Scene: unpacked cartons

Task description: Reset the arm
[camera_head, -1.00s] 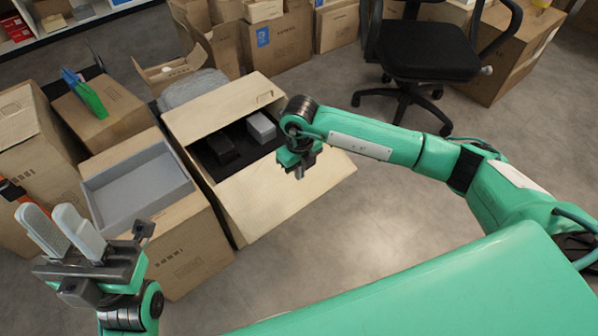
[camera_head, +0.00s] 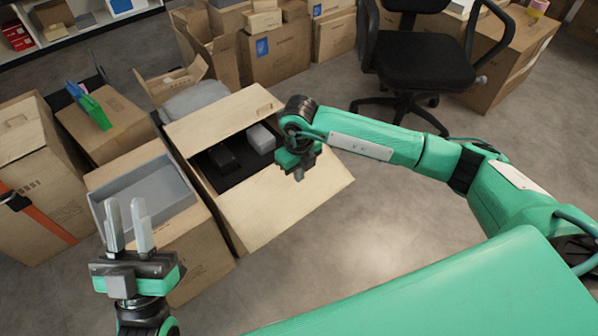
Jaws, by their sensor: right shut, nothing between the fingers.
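My left gripper (camera_head: 129,222) is at the lower left, its two pale fingers pointing up with a gap between them. It is open, and nothing shows between the fingers. It appears in front of the carton with a grey tray (camera_head: 150,185). My right arm reaches in from the right. Its gripper (camera_head: 298,172) hangs pointing down in front of the open carton (camera_head: 290,205); it is shut and its fingertips are small in view. Whether it touches the carton flap cannot be told.
The open carton holds a black item (camera_head: 223,158) and a grey-white box (camera_head: 261,139). A carton with blue and green items (camera_head: 95,108) stands at the left. A black office chair (camera_head: 422,65) stands behind my right arm. The floor (camera_head: 370,220) right of the open carton is clear.

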